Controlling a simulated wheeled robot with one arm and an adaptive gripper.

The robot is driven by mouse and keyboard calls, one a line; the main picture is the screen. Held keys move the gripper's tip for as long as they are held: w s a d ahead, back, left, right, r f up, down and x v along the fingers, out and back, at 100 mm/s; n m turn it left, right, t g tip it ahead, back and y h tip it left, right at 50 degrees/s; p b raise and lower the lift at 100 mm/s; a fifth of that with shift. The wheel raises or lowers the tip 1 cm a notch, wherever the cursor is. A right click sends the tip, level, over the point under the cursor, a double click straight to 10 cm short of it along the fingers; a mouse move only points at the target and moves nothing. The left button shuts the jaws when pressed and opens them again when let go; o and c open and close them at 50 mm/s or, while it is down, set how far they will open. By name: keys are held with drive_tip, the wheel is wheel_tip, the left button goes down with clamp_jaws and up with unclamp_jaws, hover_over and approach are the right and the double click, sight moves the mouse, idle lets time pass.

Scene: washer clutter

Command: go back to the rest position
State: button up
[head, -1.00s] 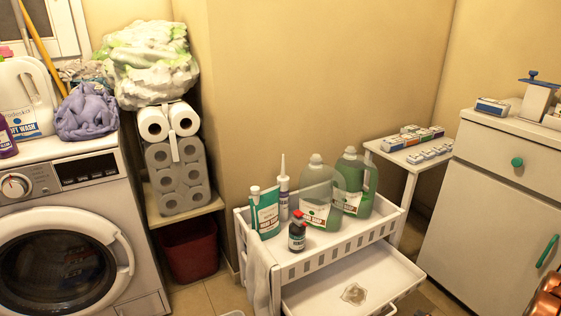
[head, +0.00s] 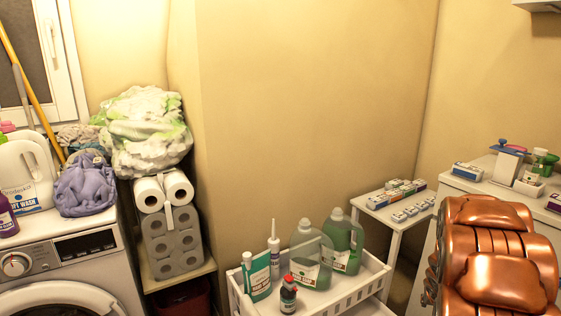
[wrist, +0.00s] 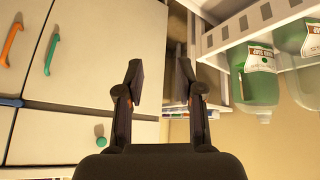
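My gripper (wrist: 161,82) shows in the wrist view, its two dark fingers apart with nothing between them. It is open and empty. The wrist picture is turned upside down, with the white cart (wrist: 255,32) at upper right and the white cabinet (wrist: 90,70) at left. In the head view my copper-coloured arm fills the lower right, in front of the cabinet (head: 455,184). The gripper itself is not visible in the head view.
The cart (head: 345,291) holds green soap bottles (head: 311,255) and smaller bottles. A small white table (head: 375,212) with several boxes stands behind it. The washer (head: 75,268) is at left, beside shelved paper rolls (head: 172,240). The wall above the cart is clear.

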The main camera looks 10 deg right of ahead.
drive_tip(key=s+a+r+g+p, duration=0.25)
drive_tip(key=a+r+p, duration=0.4)
drive_tip(key=r, duration=0.65)
drive_tip(key=s+a+r+n+g+y+p, duration=0.1)
drive_tip(key=s+a+r+n+p, duration=0.1)
drive_tip(key=s+a+r, duration=0.4)
drive_tip(key=s+a+r+n+g+y+p, duration=0.1)
drive_tip(key=s+a+r+p, duration=0.4)
drive_tip(key=s+a, duration=0.5)
drive_tip(key=s+a+r+n+g+y+p, duration=0.2)
drive_tip(key=s+a+r, duration=0.6)
drive_tip(key=a, duration=0.8)
drive_tip(key=shift+s+a+r+n+y+p, duration=0.4)
drive_tip(key=shift+n+p, duration=0.5)
drive_tip(key=shift+n, duration=0.2)
